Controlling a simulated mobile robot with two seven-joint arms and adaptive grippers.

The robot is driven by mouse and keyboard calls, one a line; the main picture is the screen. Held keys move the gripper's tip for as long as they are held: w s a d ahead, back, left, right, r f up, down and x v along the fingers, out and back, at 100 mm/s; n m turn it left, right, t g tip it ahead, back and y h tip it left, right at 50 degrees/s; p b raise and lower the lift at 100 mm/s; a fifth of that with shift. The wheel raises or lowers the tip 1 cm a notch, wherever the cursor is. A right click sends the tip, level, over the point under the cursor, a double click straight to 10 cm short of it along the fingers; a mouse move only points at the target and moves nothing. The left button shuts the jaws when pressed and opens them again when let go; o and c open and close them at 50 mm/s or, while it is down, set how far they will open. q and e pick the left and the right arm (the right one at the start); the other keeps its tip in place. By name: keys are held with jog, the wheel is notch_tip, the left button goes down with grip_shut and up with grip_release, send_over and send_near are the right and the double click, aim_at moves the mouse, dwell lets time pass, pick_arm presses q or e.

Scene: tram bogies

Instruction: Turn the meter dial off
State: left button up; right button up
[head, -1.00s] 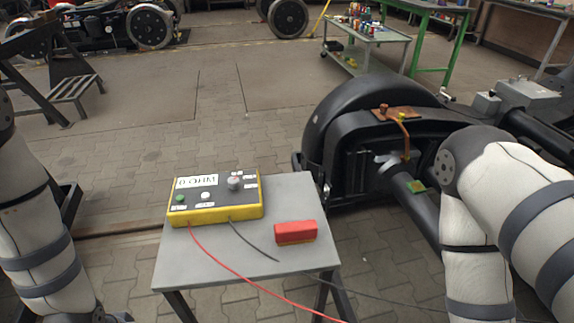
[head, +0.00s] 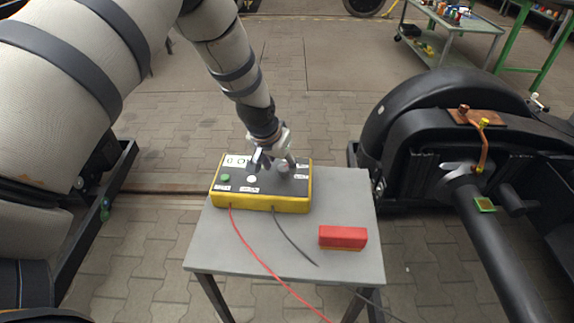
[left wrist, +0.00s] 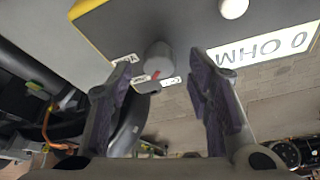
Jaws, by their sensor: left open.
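The yellow-and-black meter (head: 262,203) sits on a small grey table (head: 225,250). Its grey dial (head: 284,169) is at the right of the top face, near small white labels, and is partly covered by my gripper. My left gripper (head: 274,163) reaches down over the meter from behind and is open. In the left wrist view the dial (left wrist: 159,57) appears between the two open fingers, nearer the left one, with a red mark on its edge. No clear contact shows. The "0 OHM" display (left wrist: 262,47) is to the right there. My right gripper is out of view.
A red block (head: 343,237) lies on the table's front right. A red cable (head: 250,262) and a black cable (head: 295,247) run from the meter's front. A large black bogie (head: 435,125) stands close at the right.

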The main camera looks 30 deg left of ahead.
pick_arm(q)
jog(key=shift+x, duration=0.85)
jog(key=shift+w, duration=0.1)
jog(key=shift+r, duration=0.1)
grip_shut()
jog(key=shift+d, duration=0.1)
